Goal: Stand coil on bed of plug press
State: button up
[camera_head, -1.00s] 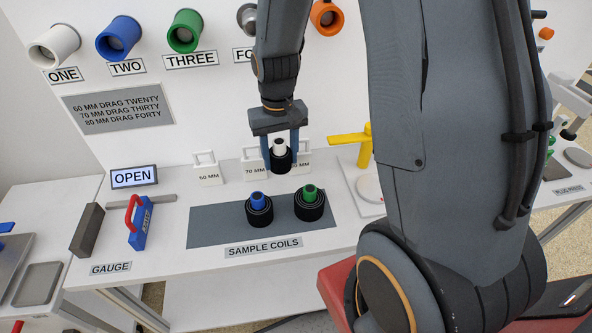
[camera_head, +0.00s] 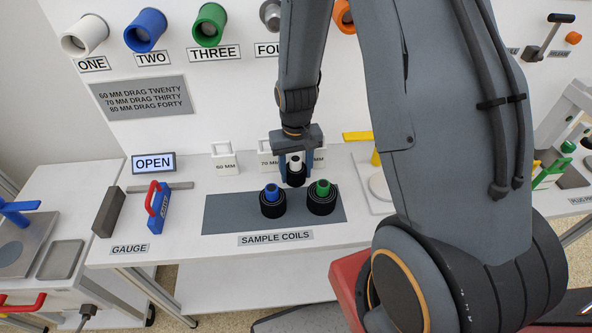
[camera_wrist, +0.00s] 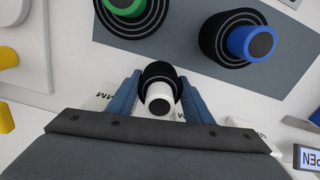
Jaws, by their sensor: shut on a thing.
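A black coil (camera_head: 296,178) with a white core is between the fingers of my gripper (camera_head: 297,168), which is shut on it. In the wrist view the coil (camera_wrist: 159,73) sits between two blue fingers, its white core towards the camera. It appears upright, behind the grey mat; whether it is clear of the table I cannot tell. The plug press is at the right, partly in view, with a green and white part and a dark bed (camera_head: 571,177). Its label is partly cut off.
Two coils, one with a blue core (camera_head: 272,203) and one with a green core (camera_head: 321,199), stand on the grey mat (camera_head: 226,212). A yellow-handled device (camera_head: 376,160) stands right of my gripper. A blue gauge with red handle (camera_head: 157,207) is at the left.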

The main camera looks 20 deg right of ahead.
jog(key=shift+f, duration=0.1)
jog(key=o, duration=1.2)
